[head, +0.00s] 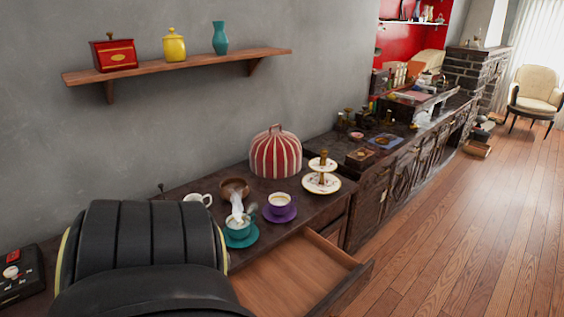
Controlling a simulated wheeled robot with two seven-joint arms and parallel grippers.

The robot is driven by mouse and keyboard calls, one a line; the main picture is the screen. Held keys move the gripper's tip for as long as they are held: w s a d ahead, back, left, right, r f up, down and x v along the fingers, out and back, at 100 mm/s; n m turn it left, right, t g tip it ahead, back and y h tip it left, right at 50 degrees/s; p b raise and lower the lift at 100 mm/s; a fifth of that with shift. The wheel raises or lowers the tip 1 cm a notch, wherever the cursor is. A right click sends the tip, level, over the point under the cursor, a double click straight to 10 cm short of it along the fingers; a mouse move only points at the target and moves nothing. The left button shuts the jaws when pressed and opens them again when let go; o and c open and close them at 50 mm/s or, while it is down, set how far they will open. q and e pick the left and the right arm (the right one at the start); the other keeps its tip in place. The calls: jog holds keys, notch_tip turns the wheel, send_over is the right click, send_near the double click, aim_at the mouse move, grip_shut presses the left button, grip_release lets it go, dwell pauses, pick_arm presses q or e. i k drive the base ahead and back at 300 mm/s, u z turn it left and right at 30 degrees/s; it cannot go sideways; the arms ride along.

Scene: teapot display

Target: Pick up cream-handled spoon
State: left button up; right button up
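I cannot make out a cream-handled spoon. An open drawer (283,280) sticks out below the dark cabinet top (318,207), and the part of its floor that shows looks bare. Neither gripper shows.
A brown bowl (233,187), a white cup (198,199), a red-and-white striped cosy (275,153) and a tiered stand (321,181) share the cabinet top. A wall shelf (195,65) holds a red box, yellow jar and teal vase. The wooden floor (470,220) at right is clear.

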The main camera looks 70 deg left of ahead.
aim_at(252, 208)
jog(key=u, duration=0.05)
jog(key=i, duration=1.85)
jog(key=u, duration=3.1)
